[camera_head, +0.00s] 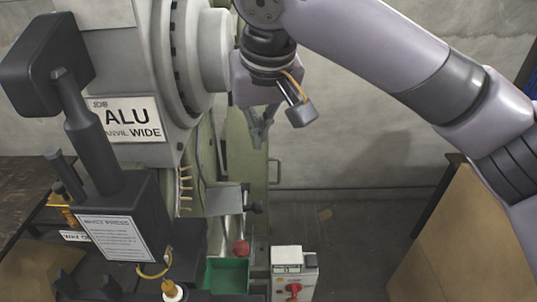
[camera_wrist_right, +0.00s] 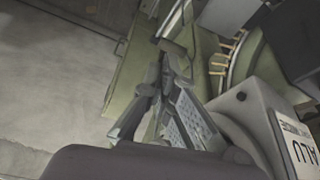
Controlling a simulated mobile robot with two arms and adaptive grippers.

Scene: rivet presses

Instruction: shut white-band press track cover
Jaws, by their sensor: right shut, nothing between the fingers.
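The press (camera_head: 150,75) stands at the left of the head view, with a round drum and an "ALU / ANVIL WIDE" sign (camera_head: 126,119). A tall olive-green panel (camera_head: 250,172) with a bar handle (camera_head: 274,172) stands at its right side; it looks like the track cover, but I cannot be sure. The panel also shows in the right wrist view (camera_wrist_right: 127,85). My right gripper (camera_head: 258,141) is shut and empty, pointing down in front of the panel's upper part. Whether it touches the panel I cannot tell. I see no white band. My left gripper is out of view.
A green bin (camera_head: 227,276) and a small box with a red knob (camera_head: 294,275) stand below the panel. A red round knob (camera_head: 241,247) is above the bin. A dark lever block (camera_head: 112,215) is at left. Floor right of the panel is clear up to a brown board (camera_head: 460,245).

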